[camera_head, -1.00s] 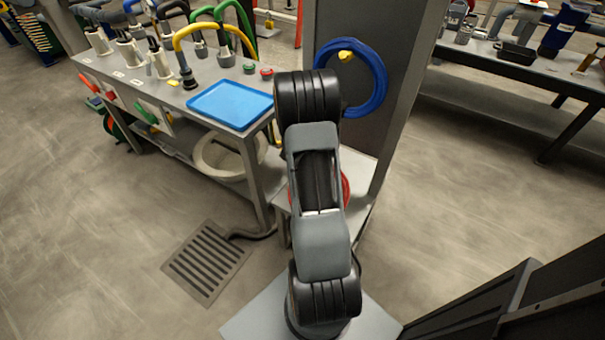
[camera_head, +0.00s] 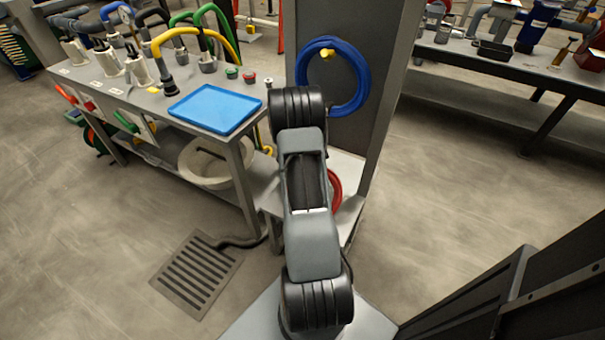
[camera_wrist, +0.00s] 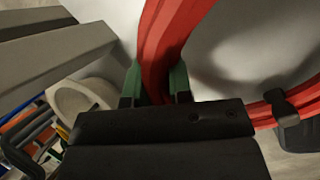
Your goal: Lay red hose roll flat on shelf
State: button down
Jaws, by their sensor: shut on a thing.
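The red hose roll (camera_head: 335,188) shows in the head view as a sliver at the right side of my arm; the arm hides the rest. In the wrist view the red hose roll (camera_wrist: 168,40) runs up between the green-lined fingers of my gripper (camera_wrist: 155,82), which is shut on it. Another stretch of the roll curves off at the right. The pale shelf (camera_head: 350,167) lies low beside the grey panel. In the wrist view a pale surface (camera_wrist: 235,60) lies behind the hose, with a shadow on it. I cannot tell whether the roll touches it.
A blue hose roll (camera_head: 362,88) hangs on the grey upright panel (camera_head: 393,60). The workbench (camera_head: 150,100) at left bears a blue tray (camera_head: 214,108) and several pipe fittings; a pale basin (camera_head: 205,165) sits below. A floor drain (camera_head: 195,275) lies in front. Floor at right is clear.

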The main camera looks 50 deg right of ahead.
jog(key=c, duration=0.9)
grip_release()
jog(key=shift+c, duration=0.2)
jog(key=p+v, duration=0.5)
jog(key=v, duration=0.9)
